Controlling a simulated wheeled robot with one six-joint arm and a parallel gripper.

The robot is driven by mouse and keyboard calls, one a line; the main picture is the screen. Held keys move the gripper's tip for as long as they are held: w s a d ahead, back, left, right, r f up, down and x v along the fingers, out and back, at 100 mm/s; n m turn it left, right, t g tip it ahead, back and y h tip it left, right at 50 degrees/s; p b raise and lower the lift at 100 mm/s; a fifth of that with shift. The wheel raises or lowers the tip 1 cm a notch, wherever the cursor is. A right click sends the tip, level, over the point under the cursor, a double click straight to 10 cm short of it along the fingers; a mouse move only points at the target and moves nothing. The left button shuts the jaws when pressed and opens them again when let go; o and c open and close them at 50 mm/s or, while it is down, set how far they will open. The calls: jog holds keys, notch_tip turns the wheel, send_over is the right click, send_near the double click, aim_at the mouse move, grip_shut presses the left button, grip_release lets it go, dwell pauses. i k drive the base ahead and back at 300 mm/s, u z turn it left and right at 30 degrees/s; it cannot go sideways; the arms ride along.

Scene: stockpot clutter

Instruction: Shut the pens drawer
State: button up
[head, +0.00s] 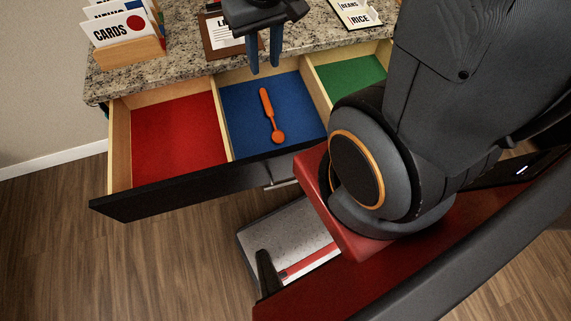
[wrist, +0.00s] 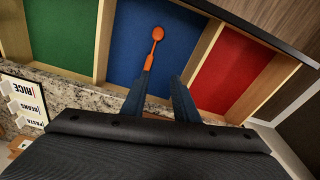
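A drawer under the stone counter stands pulled out, with a dark front (head: 180,188) and pale wooden walls. It has a red compartment (head: 172,140), a blue one (head: 236,125) and a green one (head: 350,80). No label naming it as the pens drawer is readable. An orange spoon-like utensil (head: 265,103) lies in the blue compartment, also in the wrist view (wrist: 157,34). My gripper (head: 266,70) is open and empty, pointing down over the back of the blue compartment near the counter edge. Its two blue fingers stand apart in the wrist view (wrist: 161,80).
On the counter (head: 185,50) stand a wooden holder (head: 130,54) with cards, a brown board (head: 222,36) with a partly hidden sheet, and a card reading BEANS and RICE (head: 355,14). My arm hides the drawer's right end. Wood floor (head: 60,230) is clear at left.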

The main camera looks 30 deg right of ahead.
aim_at(183, 144)
jog(key=u, duration=0.55)
jog(key=k, duration=1.25)
jog(key=z, duration=0.1)
jog(key=i, duration=0.75)
jog(key=z, duration=0.65)
